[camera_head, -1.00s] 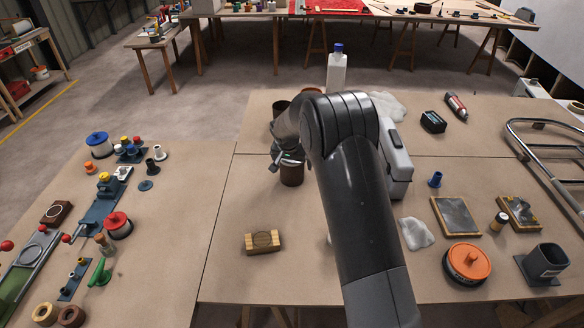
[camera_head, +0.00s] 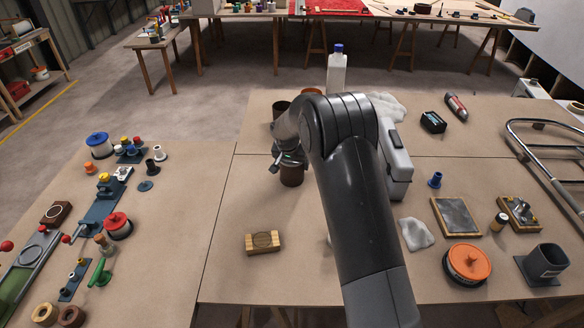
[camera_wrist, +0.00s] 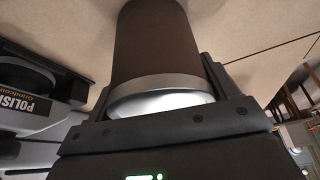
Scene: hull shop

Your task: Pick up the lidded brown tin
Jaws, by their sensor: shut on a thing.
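The brown tin (camera_head: 291,177) is below my gripper (camera_head: 289,160) on the middle table, left of my arm. In the wrist view the tin (camera_wrist: 155,42) is a dark brown cylinder with a pale rim band and a silvery, rounded lid (camera_wrist: 160,101) facing the camera. My gripper's fingers (camera_wrist: 160,85) lie one on each side of its lidded end, shut on it. In the head view the gripper and wrist hide the tin's top. I cannot tell whether its base touches the table.
A grey case (camera_head: 397,165) stands right of my arm. A wooden block (camera_head: 262,243) lies in front. The table left of the tin is clear.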

